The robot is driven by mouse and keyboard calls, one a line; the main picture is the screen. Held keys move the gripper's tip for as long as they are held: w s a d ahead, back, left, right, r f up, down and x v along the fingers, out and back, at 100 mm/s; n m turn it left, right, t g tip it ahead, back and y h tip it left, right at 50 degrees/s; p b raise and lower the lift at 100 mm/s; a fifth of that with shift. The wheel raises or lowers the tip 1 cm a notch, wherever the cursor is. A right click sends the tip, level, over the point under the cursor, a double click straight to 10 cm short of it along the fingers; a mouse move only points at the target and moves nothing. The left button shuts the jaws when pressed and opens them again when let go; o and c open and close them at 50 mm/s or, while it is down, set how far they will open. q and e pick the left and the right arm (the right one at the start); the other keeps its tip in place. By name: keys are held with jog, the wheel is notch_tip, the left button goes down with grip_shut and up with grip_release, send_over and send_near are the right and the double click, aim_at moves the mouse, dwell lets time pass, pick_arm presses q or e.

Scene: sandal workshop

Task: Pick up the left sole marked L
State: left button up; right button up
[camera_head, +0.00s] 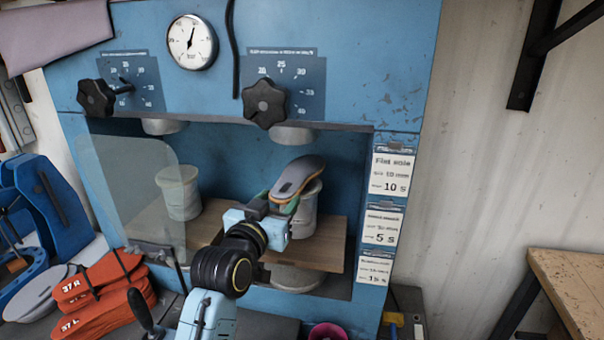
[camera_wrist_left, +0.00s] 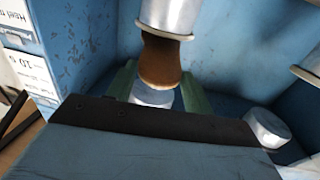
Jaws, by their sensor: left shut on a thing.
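A grey sole with an orange-brown edge (camera_head: 298,176) is in the opening of the blue press, tilted, over the right-hand pale post (camera_head: 304,217). My left gripper (camera_head: 279,204), with green fingers, is shut on its near end. In the left wrist view a brown face of the sole (camera_wrist_left: 160,62) shows between the green fingers, just by a metal cylinder (camera_wrist_left: 166,16). No letter can be read on this sole. At the lower left lie orange-red pieces marked 37 R (camera_head: 100,279) and 37 L (camera_head: 105,308). My right gripper is not in view.
The blue press (camera_head: 345,60) has dark knobs, a gauge (camera_head: 192,42) and labels on its right side. A wooden board (camera_head: 322,255) crosses the opening. A clear shield (camera_head: 133,185) stands at left. A wooden table (camera_head: 570,280) is at right.

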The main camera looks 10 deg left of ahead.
pick_arm(q)
jog(key=s+p, duration=0.5)
jog(key=s, duration=1.2)
jog(key=shift+a, duration=0.3)
dwell(0.3)
